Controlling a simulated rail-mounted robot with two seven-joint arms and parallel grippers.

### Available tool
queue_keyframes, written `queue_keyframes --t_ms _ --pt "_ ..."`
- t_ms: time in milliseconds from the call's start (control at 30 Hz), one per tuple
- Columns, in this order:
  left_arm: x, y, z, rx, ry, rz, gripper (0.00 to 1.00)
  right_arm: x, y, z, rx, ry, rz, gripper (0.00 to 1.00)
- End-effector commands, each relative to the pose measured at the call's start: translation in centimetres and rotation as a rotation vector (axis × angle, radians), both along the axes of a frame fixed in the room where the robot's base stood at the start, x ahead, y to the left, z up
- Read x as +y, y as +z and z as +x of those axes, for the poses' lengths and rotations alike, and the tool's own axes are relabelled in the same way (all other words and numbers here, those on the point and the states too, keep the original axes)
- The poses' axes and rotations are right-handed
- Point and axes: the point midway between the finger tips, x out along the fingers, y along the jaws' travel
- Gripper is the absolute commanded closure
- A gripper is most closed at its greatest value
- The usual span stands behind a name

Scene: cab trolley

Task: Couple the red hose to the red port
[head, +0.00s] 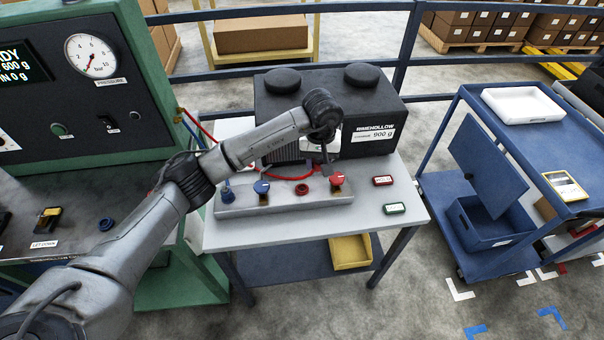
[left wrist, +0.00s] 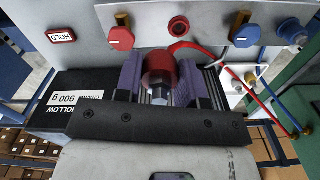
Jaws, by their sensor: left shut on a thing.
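The grey manifold block (head: 285,200) on the trolley top carries a red port (head: 302,189) between a blue knob (head: 261,187) and a red knob (head: 337,180). The port also shows in the left wrist view (left wrist: 180,25). My left gripper (head: 325,168) is behind and above the block, near the red knob. In the left wrist view its purple fingers (left wrist: 160,78) are shut on the red hose's coupler (left wrist: 158,66). The coupler is apart from the port. In the head view the arm and gripper mostly hide it. The red hose (head: 290,178) curves behind the block. My right gripper is not in view.
A blue coupler (head: 228,192) sits at the block's left end. A black 900 g box (head: 370,125) stands close behind. Red (head: 383,181) and green (head: 395,208) labels lie to the right. The green console (head: 150,90) is at left, a blue cart (head: 450,150) at right.

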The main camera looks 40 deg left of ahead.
Motion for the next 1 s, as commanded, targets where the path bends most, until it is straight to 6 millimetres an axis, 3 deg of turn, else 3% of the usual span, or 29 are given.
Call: queue_keyframes --t_ms 33,100,300,1000 --pt "1.2 -2.0 0.2 0.005 0.049 -0.002 1.0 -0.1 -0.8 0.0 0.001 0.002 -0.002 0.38" --pt "2.6 -3.7 0.3 0.003 0.104 -0.003 1.0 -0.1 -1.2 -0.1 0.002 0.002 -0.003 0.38" --pt "5.2 -6.7 0.3 -0.001 0.199 -0.001 1.0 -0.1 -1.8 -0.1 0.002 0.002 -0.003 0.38" --pt "5.8 -7.7 0.2 -0.004 0.223 -0.001 1.0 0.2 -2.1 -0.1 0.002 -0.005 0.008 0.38"
